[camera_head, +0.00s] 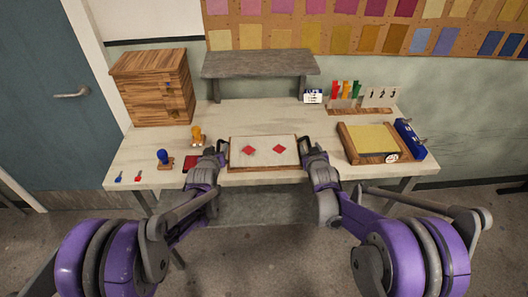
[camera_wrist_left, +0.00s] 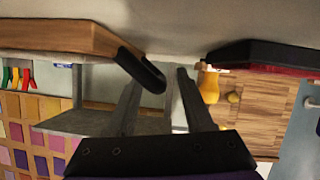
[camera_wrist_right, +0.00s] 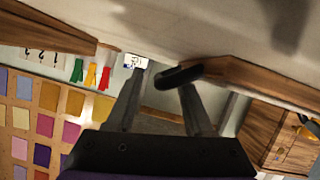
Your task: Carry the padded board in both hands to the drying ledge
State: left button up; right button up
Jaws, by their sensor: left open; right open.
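The padded board (camera_head: 264,140), pale with a wooden rim and two red diamonds, lies flat at the table's front middle. My left gripper (camera_head: 217,153) is open at its left end, and my right gripper (camera_head: 309,152) is open at its right end. A dark handle (camera_wrist_left: 142,70) on the board's end shows by the fingertips in the left wrist view. A similar dark handle (camera_wrist_right: 178,76) is near the fingertips in the right wrist view. I cannot tell whether either handle is touched. The drying ledge (camera_head: 260,64), a raised grey shelf, stands behind, its top bare.
A wooden drawer cabinet (camera_head: 152,87) stands back left. An orange-yellow figure (camera_head: 197,135), a blue-handled stamp (camera_head: 163,157) and a red pad (camera_head: 190,163) are left of the board. Table between board and ledge is clear.

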pick_arm(q)
jog(key=shift+w+f, duration=0.2)
jog(key=shift+w, duration=0.35)
pick_arm(e)
jog(key=shift+w+f, duration=0.25)
jog(key=shift+w, duration=0.3)
pick_arm(q)
grip_shut()
pick_arm(e)
grip_shut()
pick_arm(q)
jog(key=shift+a, duration=0.15)
pick_arm(e)
jog(key=shift+s+d, duration=0.1)
jog(key=shift+d, duration=0.05)
